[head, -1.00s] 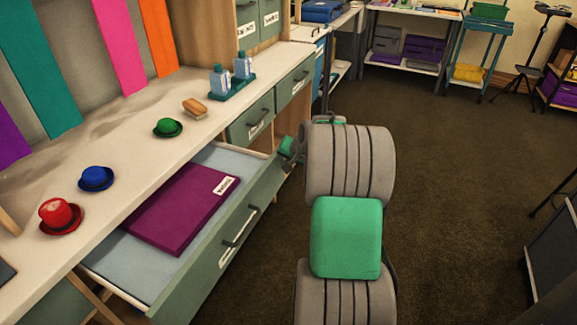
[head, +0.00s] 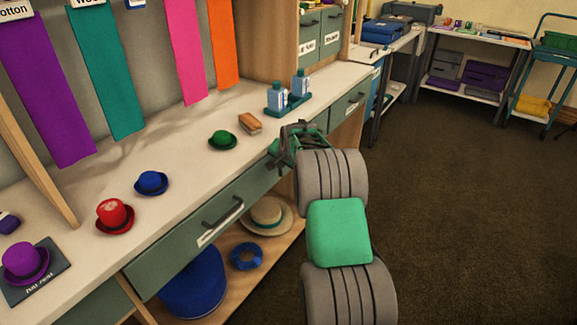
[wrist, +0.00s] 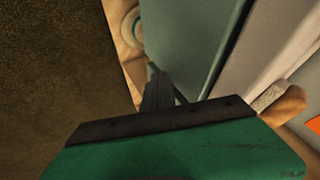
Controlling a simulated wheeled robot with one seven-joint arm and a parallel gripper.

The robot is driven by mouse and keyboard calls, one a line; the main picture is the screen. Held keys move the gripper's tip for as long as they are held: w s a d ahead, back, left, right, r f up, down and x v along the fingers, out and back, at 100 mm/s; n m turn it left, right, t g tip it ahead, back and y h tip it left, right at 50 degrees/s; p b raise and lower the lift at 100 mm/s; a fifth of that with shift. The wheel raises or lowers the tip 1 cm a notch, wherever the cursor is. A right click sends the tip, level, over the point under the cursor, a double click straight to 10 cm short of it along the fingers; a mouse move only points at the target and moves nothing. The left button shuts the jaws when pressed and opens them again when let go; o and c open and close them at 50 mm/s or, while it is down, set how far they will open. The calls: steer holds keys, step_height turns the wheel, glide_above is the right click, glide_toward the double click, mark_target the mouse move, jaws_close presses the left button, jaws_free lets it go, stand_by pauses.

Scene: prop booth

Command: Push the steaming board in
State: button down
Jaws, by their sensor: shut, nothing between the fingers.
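The steaming board's drawer now shows only its grey-green front (head: 170,262), with a dark handle and a white label, in line under the counter edge. The purple board and the pale blue drawer inside are hidden. My gripper (head: 276,150) is near the far end of that front, at the counter's edge. In the wrist view my gripper's dark fingers (wrist: 157,90) are together and empty, beside a grey-green front. I cannot tell whether they touch it.
The counter holds a red hat (head: 115,216), a blue hat (head: 151,183), a green hat (head: 222,140), a brush (head: 250,123) and a bottle tray (head: 288,106). A straw hat (head: 267,215) sits on the shelf below. Open carpet (head: 460,210) lies to the right.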

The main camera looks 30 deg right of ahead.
steer(key=shift+w+a+r, duration=0.1)
steer(key=shift+w+a, duration=0.15)
steer(key=shift+w, duration=0.1)
steer(key=shift+a, duration=0.15)
steer(key=s+d+r+p, duration=0.1)
steer(key=s+r, duration=0.7)
steer(key=s, duration=0.2)
steer(key=s+a+r+n+p, duration=0.3)
steer(key=s+a+r+p, duration=0.25)
steer(key=a+r, duration=0.35)
steer(key=s+a+r+n+g+p, duration=0.1)
steer(key=s+a+r+n+p, duration=0.1)
steer(key=s+a, duration=0.3)
steer(key=s+a+r+n+g+y+p, duration=0.1)
steer(key=s+a+r+n+p, duration=0.2)
steer(key=s, duration=0.8)
steer(key=s+a+r+n+g+p, duration=0.2)
steer(key=s+a+n+p, duration=0.1)
steer(key=s+a+p, duration=0.3)
steer(key=shift+s+a+r+y, duration=0.3)
steer(key=shift+s+a, duration=0.7)
steer(key=shift+s, duration=0.15)
